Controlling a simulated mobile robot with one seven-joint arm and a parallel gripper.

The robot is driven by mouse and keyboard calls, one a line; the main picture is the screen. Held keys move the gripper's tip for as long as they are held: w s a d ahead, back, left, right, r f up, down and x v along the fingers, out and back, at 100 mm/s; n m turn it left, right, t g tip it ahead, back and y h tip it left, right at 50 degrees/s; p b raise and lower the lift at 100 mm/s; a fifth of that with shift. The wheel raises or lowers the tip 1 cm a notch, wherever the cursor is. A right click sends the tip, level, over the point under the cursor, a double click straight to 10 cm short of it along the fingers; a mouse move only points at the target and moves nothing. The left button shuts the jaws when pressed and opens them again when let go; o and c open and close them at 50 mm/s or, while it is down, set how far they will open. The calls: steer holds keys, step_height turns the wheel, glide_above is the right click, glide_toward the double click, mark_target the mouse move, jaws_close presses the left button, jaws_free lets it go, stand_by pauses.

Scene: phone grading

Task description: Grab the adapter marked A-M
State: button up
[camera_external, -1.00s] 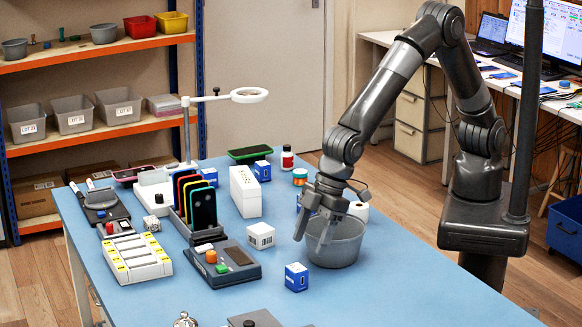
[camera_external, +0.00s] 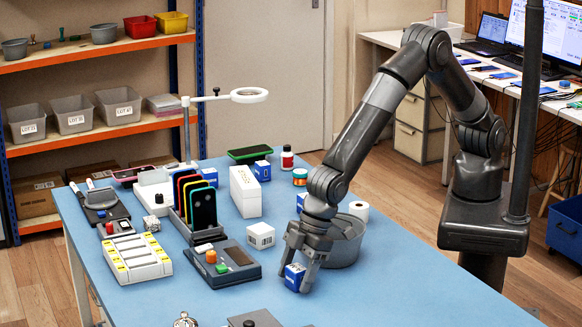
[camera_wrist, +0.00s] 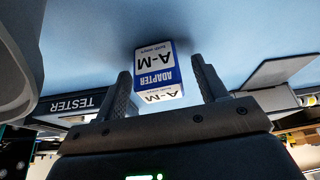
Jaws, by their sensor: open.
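The adapter marked A-M (camera_wrist: 155,68) is a small blue and white box; its label reads upside down in the wrist view. It sits on the blue table and also shows in the external view (camera_external: 294,275). My gripper (camera_external: 300,277) points down around it. In the wrist view my gripper (camera_wrist: 163,88) is open, with one finger on each side of the adapter and a gap showing at each side. The fingers partly cover the adapter in the external view.
A grey bin (camera_external: 345,248) stands close behind my gripper. The tester (camera_external: 223,265) with orange and green buttons lies to the left, and a white cube (camera_external: 261,236) stands behind left. Other blue boxes (camera_external: 262,171) stand farther back. The table's front right (camera_external: 420,290) is clear.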

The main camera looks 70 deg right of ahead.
steer(key=shift+c, duration=0.2)
steer(key=c, duration=1)
